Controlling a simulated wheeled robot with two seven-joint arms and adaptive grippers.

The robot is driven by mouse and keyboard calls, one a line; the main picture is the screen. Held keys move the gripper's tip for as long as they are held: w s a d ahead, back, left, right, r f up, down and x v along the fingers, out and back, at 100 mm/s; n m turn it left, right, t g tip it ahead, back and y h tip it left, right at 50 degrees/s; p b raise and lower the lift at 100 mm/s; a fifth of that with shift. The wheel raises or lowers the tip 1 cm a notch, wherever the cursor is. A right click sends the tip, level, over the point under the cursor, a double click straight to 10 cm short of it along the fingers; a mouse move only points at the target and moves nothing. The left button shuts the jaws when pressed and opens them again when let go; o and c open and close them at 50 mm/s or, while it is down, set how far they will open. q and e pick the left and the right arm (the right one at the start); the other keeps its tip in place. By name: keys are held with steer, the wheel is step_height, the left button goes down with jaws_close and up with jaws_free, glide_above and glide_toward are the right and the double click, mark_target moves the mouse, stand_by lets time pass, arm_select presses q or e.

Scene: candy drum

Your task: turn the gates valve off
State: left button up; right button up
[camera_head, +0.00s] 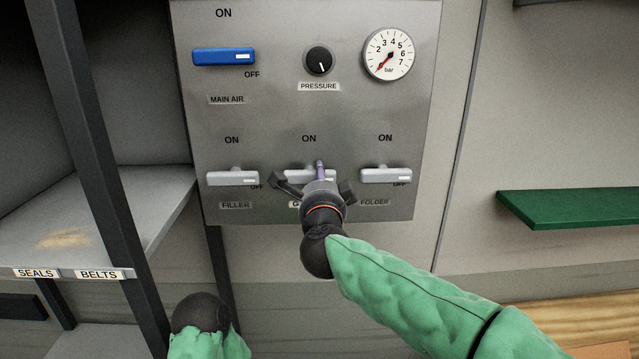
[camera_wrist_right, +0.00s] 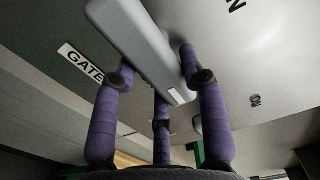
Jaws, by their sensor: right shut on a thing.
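The gates valve has a grey lever handle (camera_head: 297,174), in the middle of the lower row on the steel panel (camera_head: 275,115). The handle lies level, pointing right, like its two neighbours. My right gripper (camera_head: 316,177) is in front of it and shut on it, hiding part of the handle and most of its label. In the right wrist view, the purple fingers (camera_wrist_right: 158,75) stand on both sides of the grey handle (camera_wrist_right: 140,40), beside the "GATE" label (camera_wrist_right: 82,63). My left arm shows at the bottom left of the head view, but its gripper does not show.
The filler handle (camera_head: 232,178) is left of the gates handle and the folder handle (camera_head: 386,175) right of it, both close. Above are the blue main air handle (camera_head: 222,56), pressure knob (camera_head: 318,60) and gauge (camera_head: 389,53). Shelving (camera_head: 110,215) stands left; a green shelf (camera_head: 570,208) is right.

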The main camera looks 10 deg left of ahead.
stand_by(0.3)
steer(key=o, duration=1.2)
steer(key=shift+c, duration=0.2)
steer(key=v, duration=1.2)
